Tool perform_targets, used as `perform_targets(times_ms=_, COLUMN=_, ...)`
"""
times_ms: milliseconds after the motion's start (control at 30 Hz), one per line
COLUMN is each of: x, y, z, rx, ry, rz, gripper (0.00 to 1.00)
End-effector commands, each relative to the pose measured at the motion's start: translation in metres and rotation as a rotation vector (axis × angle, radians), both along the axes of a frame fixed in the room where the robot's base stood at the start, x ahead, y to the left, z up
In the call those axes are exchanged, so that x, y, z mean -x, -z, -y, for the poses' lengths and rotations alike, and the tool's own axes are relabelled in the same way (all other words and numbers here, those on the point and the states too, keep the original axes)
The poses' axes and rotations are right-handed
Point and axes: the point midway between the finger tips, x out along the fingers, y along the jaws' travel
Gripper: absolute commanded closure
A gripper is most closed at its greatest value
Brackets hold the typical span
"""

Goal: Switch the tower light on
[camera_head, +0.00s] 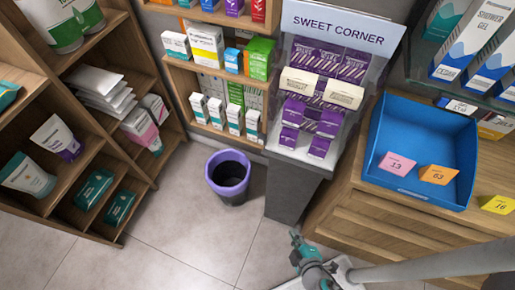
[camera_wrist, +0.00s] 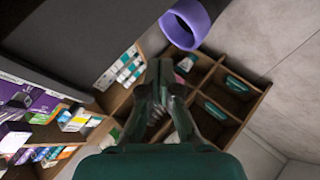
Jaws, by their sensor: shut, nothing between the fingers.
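I see no tower light or switch that I can make out in either view. A display stand (camera_head: 292,190) with a "SWEET CORNER" sign (camera_head: 338,28) and purple boxes stands in the middle of the head view; whether it carries a light I cannot tell. My gripper (camera_wrist: 161,72) is shut and empty in the wrist view. Its dark fingers point up the picture, with shelves behind them. In the head view, a teal part of my arm shows low in the middle, in front of the stand's base.
A purple-rimmed bin (camera_head: 228,172) stands on the floor left of the stand; it also shows in the wrist view (camera_wrist: 186,22). A blue tray (camera_head: 385,165) with number cards sits on a wooden counter (camera_head: 365,225) at right. Stocked shelves stand left and behind. Floor at lower left is clear.

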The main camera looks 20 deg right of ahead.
Motion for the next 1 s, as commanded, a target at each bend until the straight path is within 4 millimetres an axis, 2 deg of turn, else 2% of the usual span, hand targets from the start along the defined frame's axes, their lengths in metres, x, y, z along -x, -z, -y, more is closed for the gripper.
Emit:
perform_targets(times_ms=33, x=-0.015, y=0.004, z=-0.001, rx=0.058, ry=-0.006, rz=0.004, gripper=1.0)
perform_targets(times_ms=267, x=-0.068, y=0.003, z=-0.004, rx=0.331, ry=0.023, rz=0.041, gripper=1.0)
perform_targets(times_ms=467, x=-0.111, y=-0.02, z=-0.02, rx=0.538, ry=0.093, rz=0.119, gripper=1.0)
perform_targets(times_ms=600, x=-0.135, y=-0.047, z=-0.04, rx=0.661, ry=0.166, rz=0.196, gripper=1.0)
perform_targets(times_ms=800, x=-0.152, y=-0.093, z=-0.079, rx=0.786, ry=0.295, rz=0.321, gripper=1.0)
perform_targets(times_ms=1000, x=-0.152, y=-0.127, z=-0.11, rx=0.843, ry=0.399, rz=0.412, gripper=1.0)
